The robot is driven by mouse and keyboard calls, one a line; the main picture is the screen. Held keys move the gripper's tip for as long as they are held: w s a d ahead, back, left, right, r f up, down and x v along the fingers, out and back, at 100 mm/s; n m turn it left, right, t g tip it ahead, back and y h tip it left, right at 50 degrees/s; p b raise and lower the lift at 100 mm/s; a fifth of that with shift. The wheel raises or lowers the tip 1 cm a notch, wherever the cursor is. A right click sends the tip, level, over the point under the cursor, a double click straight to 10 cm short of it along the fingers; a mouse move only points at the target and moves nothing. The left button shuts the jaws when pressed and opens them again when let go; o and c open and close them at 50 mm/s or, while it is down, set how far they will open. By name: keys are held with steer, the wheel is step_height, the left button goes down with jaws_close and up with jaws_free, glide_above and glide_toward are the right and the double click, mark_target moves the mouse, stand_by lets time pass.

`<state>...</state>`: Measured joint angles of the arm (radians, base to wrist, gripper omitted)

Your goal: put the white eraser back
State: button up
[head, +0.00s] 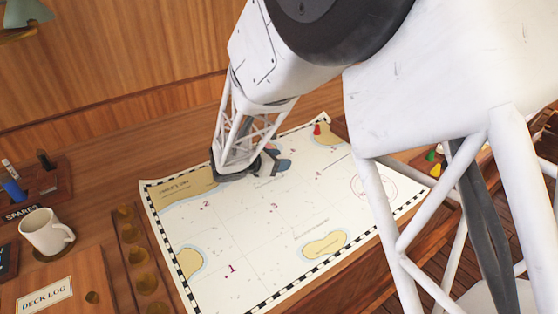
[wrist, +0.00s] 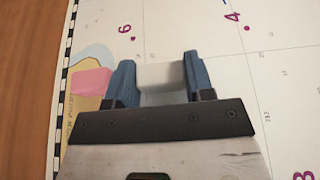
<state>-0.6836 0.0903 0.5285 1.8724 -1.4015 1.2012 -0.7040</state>
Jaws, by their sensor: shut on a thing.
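My gripper (wrist: 160,72) is shut on the white eraser (wrist: 162,76), which sits between its two blue fingers in the wrist view. In the head view my gripper (head: 276,163) is over the upper middle of the chart (head: 270,258). The eraser cannot be made out there. I cannot tell whether the eraser touches the chart. A pink block (wrist: 91,82) shows just left of the fingers in the wrist view, over the chart's tan land patch.
A white mug (head: 47,232), a SPARES rack (head: 48,184), a DECK LOG book (head: 50,292) and a wooden strip with round hollows (head: 140,255) stand left of the chart. A red piece (head: 317,130) is at its far edge; green (head: 431,155) and yellow (head: 436,171) pieces are right.

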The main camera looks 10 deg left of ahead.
steer(key=shift+f, duration=0.15)
steer(key=o, duration=0.9)
steer(key=shift+c, duration=0.2)
steer(key=shift+v, duration=6.05)
